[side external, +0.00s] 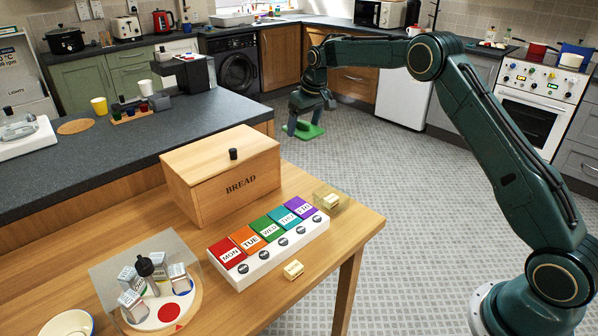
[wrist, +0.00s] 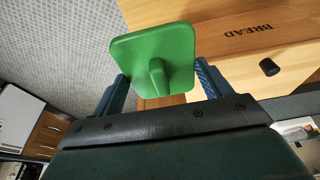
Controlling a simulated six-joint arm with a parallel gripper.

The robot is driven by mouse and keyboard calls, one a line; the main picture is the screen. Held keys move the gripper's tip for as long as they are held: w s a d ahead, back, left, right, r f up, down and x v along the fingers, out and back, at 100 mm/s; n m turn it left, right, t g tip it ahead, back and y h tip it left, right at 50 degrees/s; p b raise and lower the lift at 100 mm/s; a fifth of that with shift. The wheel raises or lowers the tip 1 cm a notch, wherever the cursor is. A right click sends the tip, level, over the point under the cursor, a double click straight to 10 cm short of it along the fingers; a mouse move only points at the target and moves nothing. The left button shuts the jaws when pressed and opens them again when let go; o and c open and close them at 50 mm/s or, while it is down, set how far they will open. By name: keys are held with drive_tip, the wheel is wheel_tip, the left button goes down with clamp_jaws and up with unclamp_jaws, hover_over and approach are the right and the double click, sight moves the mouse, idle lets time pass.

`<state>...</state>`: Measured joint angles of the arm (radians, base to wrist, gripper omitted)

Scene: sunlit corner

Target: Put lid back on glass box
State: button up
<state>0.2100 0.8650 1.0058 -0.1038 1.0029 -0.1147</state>
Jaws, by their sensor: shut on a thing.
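My gripper (side external: 303,122) hangs in the air beyond the table's far right side. In the wrist view, its two blue fingers (wrist: 162,78) are shut on a green square lid (wrist: 150,45) with rounded corners and a raised grip. The lid shows in the side view as a small green plate (side external: 309,133) below the gripper. A clear, open-looking glass box (side external: 343,199) stands at the table's right end with a small cream block (side external: 331,201) in it. The lid is well apart from the box. The glass box is not clearly visible in the wrist view.
A wooden bread bin (side external: 205,185) with a black knob stands behind a white pill organiser (side external: 240,277) with coloured lids. A cream block (side external: 293,270) lies in front. A round tray (side external: 188,312) holds small bottles at left. Free table (side external: 345,236) shows beside the organiser.

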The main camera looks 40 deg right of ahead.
drive_tip(key=shift+s+f, duration=0.1)
drive_tip(key=shift+f, duration=0.05)
drive_tip(key=shift+s+d+f, duration=0.1)
drive_tip(key=shift+s+f, duration=0.55)
drive_tip(key=s+f, duration=0.7)
drive_tip(key=s, duration=0.3)
drive_tip(key=shift+s, duration=0.35)
drive_tip(key=shift+f, duration=0.25)
drive_tip(key=shift+f, duration=2.8)
drive_tip(key=shift+f, duration=0.5)
drive_tip(key=o, duration=1)
